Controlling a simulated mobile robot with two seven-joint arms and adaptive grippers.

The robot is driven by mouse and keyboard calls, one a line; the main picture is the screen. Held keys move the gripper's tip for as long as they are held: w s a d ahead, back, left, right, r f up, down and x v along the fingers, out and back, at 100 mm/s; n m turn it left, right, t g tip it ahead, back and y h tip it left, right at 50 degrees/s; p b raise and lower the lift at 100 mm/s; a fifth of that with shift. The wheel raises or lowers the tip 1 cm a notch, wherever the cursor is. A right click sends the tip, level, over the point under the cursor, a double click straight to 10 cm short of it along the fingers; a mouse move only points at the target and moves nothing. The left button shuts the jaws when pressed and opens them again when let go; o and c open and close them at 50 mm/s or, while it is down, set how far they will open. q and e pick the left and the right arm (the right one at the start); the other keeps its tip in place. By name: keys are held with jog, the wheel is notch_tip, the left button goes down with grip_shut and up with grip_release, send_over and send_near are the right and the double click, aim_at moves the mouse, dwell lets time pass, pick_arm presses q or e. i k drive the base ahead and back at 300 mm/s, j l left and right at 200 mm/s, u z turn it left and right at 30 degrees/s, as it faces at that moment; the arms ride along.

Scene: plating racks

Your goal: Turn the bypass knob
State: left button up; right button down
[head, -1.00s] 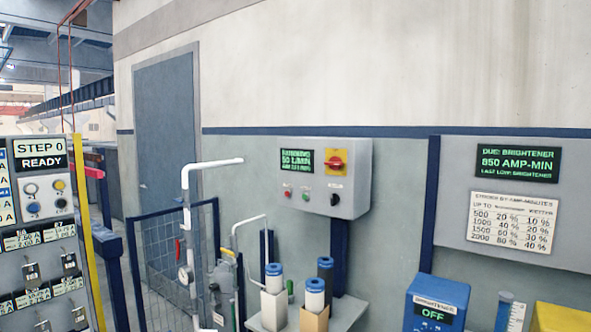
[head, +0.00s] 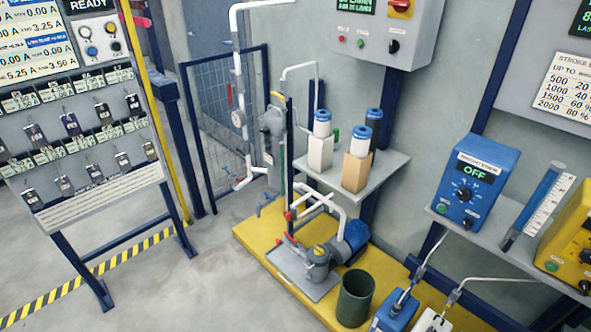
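A grey wall control box (head: 369,28) is at the top of the head view, its upper edge cut off. It carries a black knob (head: 394,46), a green button (head: 361,43), a red button (head: 340,39) and a red rotary switch on a yellow plate (head: 400,8). The label by the black knob is too small to read, so I cannot tell whether it is the bypass knob. A blue box reading OFF (head: 475,180) has another black knob (head: 463,194). Neither of my grippers is in view.
A shelf (head: 388,165) with filter cartridges is under the control box. A pump (head: 318,262) with white pipes and a dark green bin (head: 355,298) stand on a yellow platform (head: 262,245). A tag board (head: 85,110) stands at left. Grey floor (head: 170,285) is open in front.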

aim_at(287, 215)
jog(key=i+j+z, duration=0.4)
jog(key=i+j, duration=0.75)
jog(key=i, duration=0.15)
